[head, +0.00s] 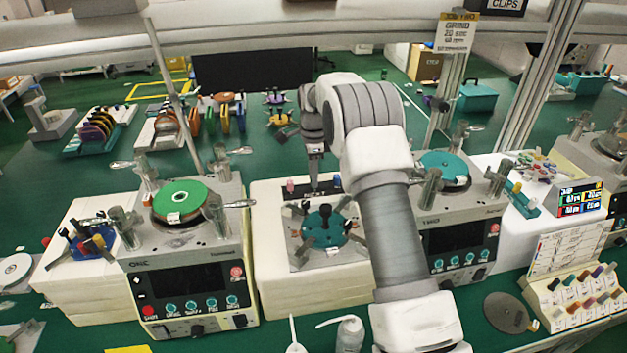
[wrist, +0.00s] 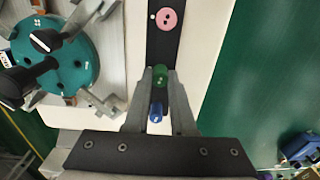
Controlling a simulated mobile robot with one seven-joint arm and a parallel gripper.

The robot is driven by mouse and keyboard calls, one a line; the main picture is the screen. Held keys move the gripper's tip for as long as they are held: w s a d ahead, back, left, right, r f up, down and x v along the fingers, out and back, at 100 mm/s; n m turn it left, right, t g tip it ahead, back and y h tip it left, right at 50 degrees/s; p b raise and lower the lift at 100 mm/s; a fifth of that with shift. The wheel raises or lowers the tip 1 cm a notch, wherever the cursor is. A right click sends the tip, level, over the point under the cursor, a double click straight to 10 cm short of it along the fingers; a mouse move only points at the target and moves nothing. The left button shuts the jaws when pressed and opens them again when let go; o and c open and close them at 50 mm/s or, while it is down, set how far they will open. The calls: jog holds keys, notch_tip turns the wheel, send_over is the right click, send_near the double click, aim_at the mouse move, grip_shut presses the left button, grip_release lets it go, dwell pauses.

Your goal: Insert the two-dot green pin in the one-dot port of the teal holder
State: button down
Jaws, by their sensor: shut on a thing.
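The green pin (wrist: 160,77) is between my gripper's fingertips (wrist: 160,72) in the wrist view, and my gripper is shut on it. Small pale dots show on its top, too small to count surely. It is over the black strip (wrist: 160,45); I cannot tell whether it is still seated there. The teal holder (wrist: 72,65) is at left in the wrist view, with black-topped parts on it and small white dot marks. In the head view the teal holder (head: 318,232) lies on a pale plate, just below my gripper (head: 315,184). The one-dot port cannot be made out.
A pink pin (wrist: 167,18) with two dark dots stands in the strip. A blue pin (wrist: 155,111) shows between my fingers, behind the green one. Grey clamp arms (wrist: 88,15) stick out around the holder. Machines (head: 190,260) stand on both sides in the head view.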

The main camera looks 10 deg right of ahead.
jog(key=r, duration=0.4)
jog(key=shift+d+r, duration=0.3)
jog(key=shift+d, duration=0.1)
jog(key=s+d+r+b, duration=0.1)
jog(key=s+d+r, duration=0.2)
jog(key=d+r, duration=0.45)
jog(key=s+a+f+p, duration=0.1)
jog(key=s+a, duration=0.3)
jog(key=s, duration=0.4)
jog(key=s+a+f+p, duration=0.1)
jog(key=s+a, duration=0.3)
jog(key=s, duration=0.4)
jog(key=shift+a+f, duration=0.15)
jog(key=shift+f, duration=0.55)
jog(key=shift+f+b, duration=1.85)
jog(key=shift+f, duration=1.05)
jog(key=shift+f, duration=0.45)
jog(key=shift+r+p, duration=0.15)
jog(key=shift+p, duration=0.3)
dwell(0.4)
